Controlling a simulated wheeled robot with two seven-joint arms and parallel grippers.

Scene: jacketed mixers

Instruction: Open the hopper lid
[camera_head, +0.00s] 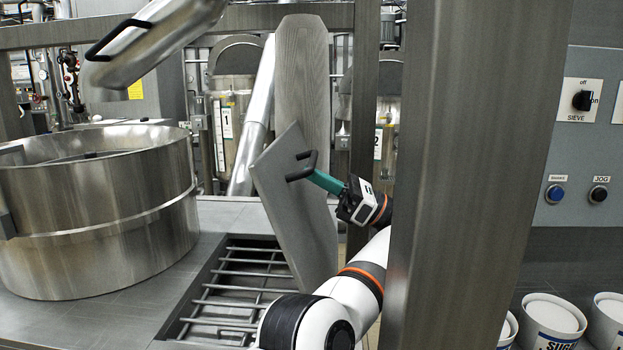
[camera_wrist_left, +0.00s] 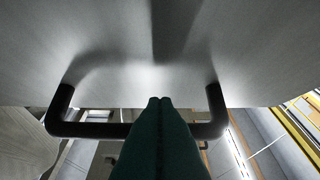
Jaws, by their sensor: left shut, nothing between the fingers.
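The hopper lid (camera_head: 290,205), a flat grey metal plate, stands raised and steeply tilted over the barred hopper opening (camera_head: 235,285). Its black handle (camera_head: 302,168) is on the face toward my left gripper (camera_head: 312,177). The green fingers are shut together with nothing between them, and their tips are at the handle. In the left wrist view, the shut fingers (camera_wrist_left: 159,102) cross in front of the handle bar (camera_wrist_left: 85,130). Their tips show between the bar and the lid face (camera_wrist_left: 110,45); I cannot tell whether they touch. My right gripper is not in view.
A large round steel vessel (camera_head: 100,215) stands on the left, with a raised lid (camera_head: 155,40) above it. A thick steel post (camera_head: 470,180) rises right of my arm. A control panel (camera_head: 575,150) and white tubs (camera_head: 550,318) are farther right.

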